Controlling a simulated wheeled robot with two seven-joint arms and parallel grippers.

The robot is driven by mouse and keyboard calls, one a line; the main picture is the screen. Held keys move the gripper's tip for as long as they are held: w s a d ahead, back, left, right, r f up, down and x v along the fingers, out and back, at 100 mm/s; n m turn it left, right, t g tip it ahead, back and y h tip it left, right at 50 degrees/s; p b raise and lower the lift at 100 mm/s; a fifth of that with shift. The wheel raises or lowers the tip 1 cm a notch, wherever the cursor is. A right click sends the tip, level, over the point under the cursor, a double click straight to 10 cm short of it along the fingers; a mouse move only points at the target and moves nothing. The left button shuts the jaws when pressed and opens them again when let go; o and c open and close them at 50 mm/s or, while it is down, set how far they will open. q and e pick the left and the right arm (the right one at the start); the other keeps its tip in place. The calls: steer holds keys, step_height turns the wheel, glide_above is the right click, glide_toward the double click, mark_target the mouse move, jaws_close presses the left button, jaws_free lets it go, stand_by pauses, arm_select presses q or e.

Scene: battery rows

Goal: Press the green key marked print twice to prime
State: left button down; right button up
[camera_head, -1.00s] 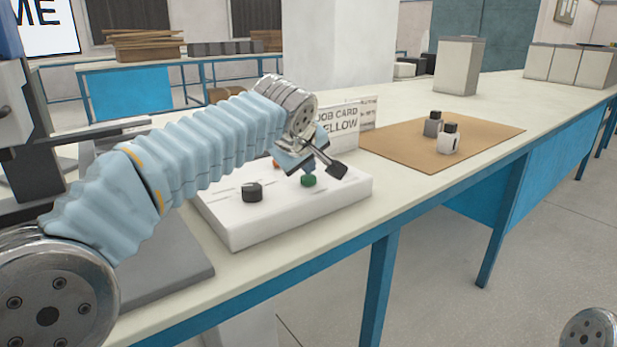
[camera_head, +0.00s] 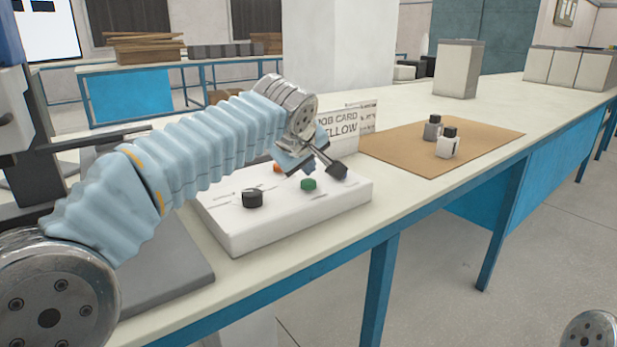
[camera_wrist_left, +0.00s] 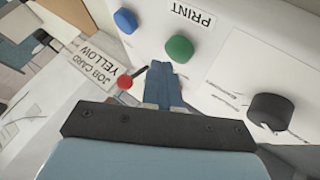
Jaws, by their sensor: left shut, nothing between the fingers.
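A white control panel box (camera_head: 235,226) lies on the bench. Its round green key (camera_head: 308,184) is in view; in the left wrist view the green key (camera_wrist_left: 179,48) sits beside the PRINT label (camera_wrist_left: 191,14). A black knob (camera_head: 252,199) and an orange-red part (camera_head: 277,168) are also on the panel. A blue key (camera_wrist_left: 125,20) shows only in the left wrist view. My left gripper (camera_head: 294,172) is over the panel, left of the green key. In the left wrist view its shut blue fingers (camera_wrist_left: 163,66) are empty and point close to the green key; contact cannot be told.
A JOB CARD YELLOW sign (camera_head: 342,128) stands behind the panel. A brown mat (camera_head: 400,155) to the right bears a grey bottle (camera_head: 432,128) and a white bottle (camera_head: 447,146). Pale boxes (camera_head: 458,70) stand farther back. The bench between them is clear.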

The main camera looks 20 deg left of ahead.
mark_target(307, 183)
arm_select(q)
steer(key=shift+r, duration=0.25)
step_height(307, 183, up, 5)
steer(key=p, duration=0.4)
steer(key=shift+f, duration=0.1)
stand_by(0.7)
